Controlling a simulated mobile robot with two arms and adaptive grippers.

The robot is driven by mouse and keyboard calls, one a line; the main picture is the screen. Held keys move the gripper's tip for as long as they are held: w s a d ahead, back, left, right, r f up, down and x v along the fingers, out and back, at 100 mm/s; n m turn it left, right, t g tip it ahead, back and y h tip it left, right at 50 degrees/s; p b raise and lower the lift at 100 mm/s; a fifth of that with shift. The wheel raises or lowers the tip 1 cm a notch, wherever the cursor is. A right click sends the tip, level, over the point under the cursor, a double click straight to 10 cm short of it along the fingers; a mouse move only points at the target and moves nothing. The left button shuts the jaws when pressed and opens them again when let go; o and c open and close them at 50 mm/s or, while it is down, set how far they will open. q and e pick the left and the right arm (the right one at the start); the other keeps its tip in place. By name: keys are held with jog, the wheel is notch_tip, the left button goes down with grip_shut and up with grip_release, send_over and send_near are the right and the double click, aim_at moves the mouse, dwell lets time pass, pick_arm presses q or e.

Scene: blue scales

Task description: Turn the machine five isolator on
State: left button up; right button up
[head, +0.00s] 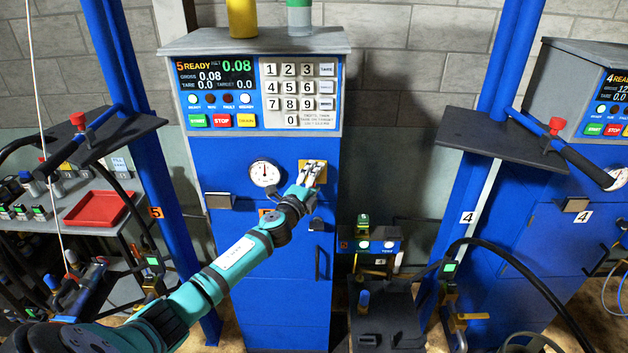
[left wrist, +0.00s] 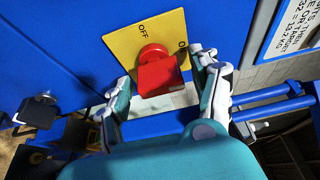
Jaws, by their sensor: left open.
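Machine five is the blue cabinet (head: 275,240) in the middle of the head view, its display (head: 215,74) reading 5 READY. Its isolator has a yellow plate (head: 321,167), mostly behind my gripper there. In the left wrist view the plate (left wrist: 134,41) shows with a red knob (left wrist: 157,72) on it. The word OFF is readable above the knob, and a second label is partly hidden by a finger. My left gripper (head: 311,171) is open, with one finger on each side of the knob (left wrist: 160,80). I cannot tell whether the fingers touch it. My right gripper is not in view.
A round gauge (head: 264,173) sits left of the isolator, and a keypad (head: 298,90) is above it. A dark handle (head: 318,262) is below. Machine four (head: 560,240) stands at the right. A red tray (head: 97,208) lies on the left bench.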

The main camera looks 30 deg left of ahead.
pick_arm(q)
jog(key=s+d, duration=0.1)
jog(key=s, duration=1.1)
jog(key=shift+d, duration=0.4)
jog(key=shift+w, duration=0.1)
